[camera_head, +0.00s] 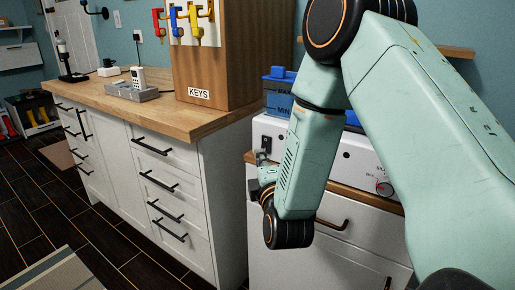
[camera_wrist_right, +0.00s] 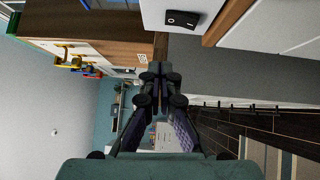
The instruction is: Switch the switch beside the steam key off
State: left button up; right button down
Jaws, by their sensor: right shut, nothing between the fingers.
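A black rocker switch (camera_wrist_right: 182,19) sits on a white panel at the top of the right wrist view. In the head view the switch (camera_head: 266,142) shows as a small dark patch on the left end of the white control panel (camera_head: 345,158). My right gripper (camera_wrist_right: 159,72) is shut and empty, with its fingertips apart from the switch in the wrist view. In the head view the gripper (camera_head: 258,163) is partly hidden by my arm, just below the switch. Red, blue and yellow keys (camera_head: 177,17) hang on a board; I cannot tell which is the steam key.
A wooden block labelled KEYS (camera_head: 210,80) stands on the wooden counter (camera_head: 120,97) at left. A red dial (camera_head: 384,188) is on the panel's right. Blue boxes (camera_head: 279,93) stand behind the panel. White drawers (camera_head: 335,240) are below. Dark floor lies open at left.

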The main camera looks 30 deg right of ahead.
jog(key=v, duration=0.4)
jog(key=shift+s+r, duration=0.15)
jog(key=shift+r, duration=0.1)
jog(key=shift+a, duration=0.1)
